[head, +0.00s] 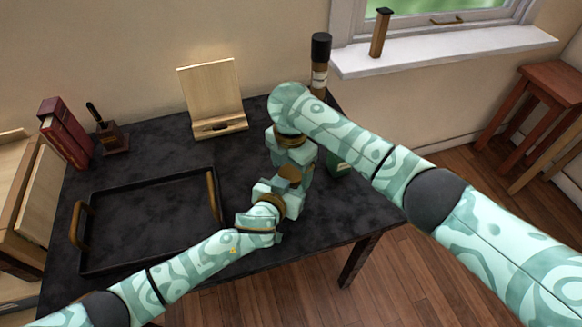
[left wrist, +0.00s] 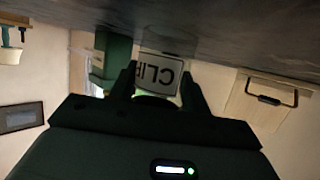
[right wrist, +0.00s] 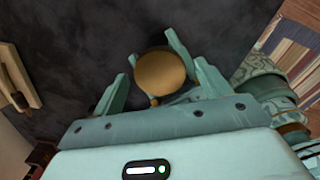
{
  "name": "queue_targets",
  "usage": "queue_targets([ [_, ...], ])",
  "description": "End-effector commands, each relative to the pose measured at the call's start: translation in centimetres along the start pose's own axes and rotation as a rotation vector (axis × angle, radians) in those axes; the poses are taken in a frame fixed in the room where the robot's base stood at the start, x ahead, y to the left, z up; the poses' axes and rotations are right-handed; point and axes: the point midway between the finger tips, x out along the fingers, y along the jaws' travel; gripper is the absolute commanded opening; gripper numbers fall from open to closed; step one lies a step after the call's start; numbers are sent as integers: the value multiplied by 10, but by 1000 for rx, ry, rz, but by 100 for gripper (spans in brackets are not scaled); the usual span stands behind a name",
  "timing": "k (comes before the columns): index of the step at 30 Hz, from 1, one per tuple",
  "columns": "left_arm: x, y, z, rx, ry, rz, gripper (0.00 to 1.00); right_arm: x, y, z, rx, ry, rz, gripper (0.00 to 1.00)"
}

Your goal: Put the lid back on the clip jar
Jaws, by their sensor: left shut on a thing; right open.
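The clip jar (left wrist: 160,72) is clear with a white label, seen upside down in the left wrist view. My left gripper (left wrist: 160,88) is shut on it at the table. The round brown lid (right wrist: 160,72) shows from above in the right wrist view, over the jar's place; it also shows in the head view (head: 290,173). My right gripper (right wrist: 165,88) is open above it, fingers on either side and apart from the lid. I cannot tell whether the lid is seated on the jar. My right arm and gripper (head: 291,160) hide much of this in the head view.
A black tray (head: 150,252) with brown handles fills the left of the dark table. A wooden stand (head: 212,90), a black-capped bottle (head: 320,62), red books (head: 66,132) and a pen holder (head: 112,138) stand along the back. A green object (head: 339,168) is right of the grippers.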

Motion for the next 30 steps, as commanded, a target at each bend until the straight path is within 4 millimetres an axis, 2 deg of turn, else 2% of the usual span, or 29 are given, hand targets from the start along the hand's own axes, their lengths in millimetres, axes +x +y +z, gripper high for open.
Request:
queue_targets([
  [9,0,0,0,0,0,0,0,-38,0,0,0,0,2,76],
  [19,0,0,0,0,0,0,0,-44,0,0,0,-1,1,76],
  [20,0,0,0,0,0,0,0,-44,0,0,-2,-1,1,72],
  [27,0,0,0,0,0,0,0,-76,0,1,-262,-2,3,72],
  [30,0,0,0,0,0,0,0,-79,0,0,-301,-1,1,72],
])
